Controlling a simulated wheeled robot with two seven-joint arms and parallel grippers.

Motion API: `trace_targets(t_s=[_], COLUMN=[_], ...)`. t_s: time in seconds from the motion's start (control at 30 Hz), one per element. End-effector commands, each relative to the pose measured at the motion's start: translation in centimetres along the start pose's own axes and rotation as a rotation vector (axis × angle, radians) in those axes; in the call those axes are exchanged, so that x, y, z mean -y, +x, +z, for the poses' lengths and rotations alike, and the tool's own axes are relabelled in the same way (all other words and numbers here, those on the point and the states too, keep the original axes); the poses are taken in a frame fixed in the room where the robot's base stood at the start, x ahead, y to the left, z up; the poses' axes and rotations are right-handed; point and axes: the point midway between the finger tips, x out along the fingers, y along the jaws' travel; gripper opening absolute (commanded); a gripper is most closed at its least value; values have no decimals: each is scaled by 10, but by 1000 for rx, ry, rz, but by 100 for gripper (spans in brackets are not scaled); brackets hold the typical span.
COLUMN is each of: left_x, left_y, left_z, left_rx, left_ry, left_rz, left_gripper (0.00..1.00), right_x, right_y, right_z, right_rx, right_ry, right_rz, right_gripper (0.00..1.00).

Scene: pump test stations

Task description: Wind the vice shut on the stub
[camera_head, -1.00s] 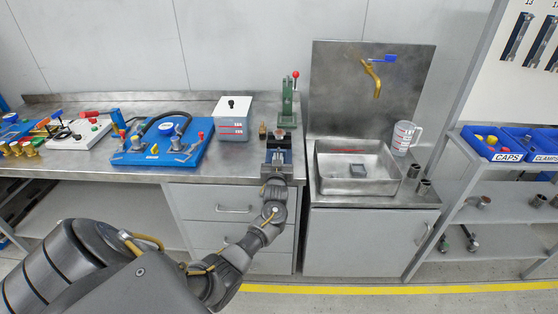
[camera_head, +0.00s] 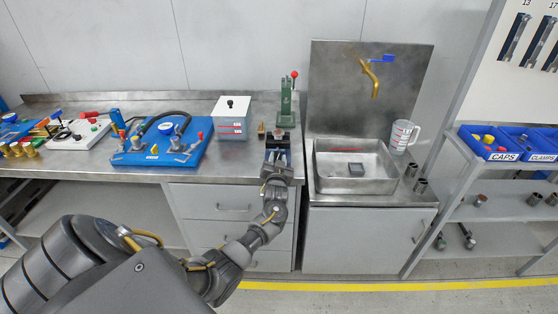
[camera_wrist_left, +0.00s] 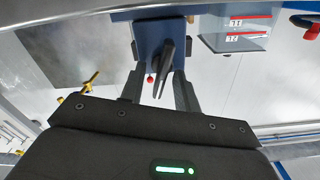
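The vice (camera_head: 279,143) stands at the front edge of the steel bench, below the green press, mostly hidden by my left gripper (camera_head: 277,157). In the left wrist view the vice is a blue block (camera_wrist_left: 160,32) with a dark handle (camera_wrist_left: 166,66) in front of it. The two fingers of my left gripper (camera_wrist_left: 160,88) stand apart, one each side of the handle, with gaps showing between. Whether they touch it I cannot tell. A small brownish piece, possibly the stub (camera_head: 279,133), shows at the top of the vice. My right gripper is in neither view.
The green press (camera_head: 287,105) with a red knob stands just behind the vice. A white-lidded container (camera_head: 232,120) and a blue pump board (camera_head: 160,145) are to the left. A steel sink (camera_head: 355,180) is close on the right. Drawers are below the bench.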

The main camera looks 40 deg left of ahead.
Motion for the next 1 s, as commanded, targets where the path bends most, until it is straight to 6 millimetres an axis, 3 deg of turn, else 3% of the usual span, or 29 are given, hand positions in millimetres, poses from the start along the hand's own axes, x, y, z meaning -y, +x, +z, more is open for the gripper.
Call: trace_targets(t_s=[0.27,0.7,1.0], left_x=[-1,-1,-1], left_y=[-17,-95,-108], left_z=[1,1,0], left_rx=[-1,0,0], left_ry=[-1,-2,1], left_rz=[2,1,0], left_gripper=[32,32,32], right_x=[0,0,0], right_y=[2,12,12], right_z=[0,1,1], right_rx=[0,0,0], right_ry=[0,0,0], right_rz=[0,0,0], right_gripper=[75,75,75])
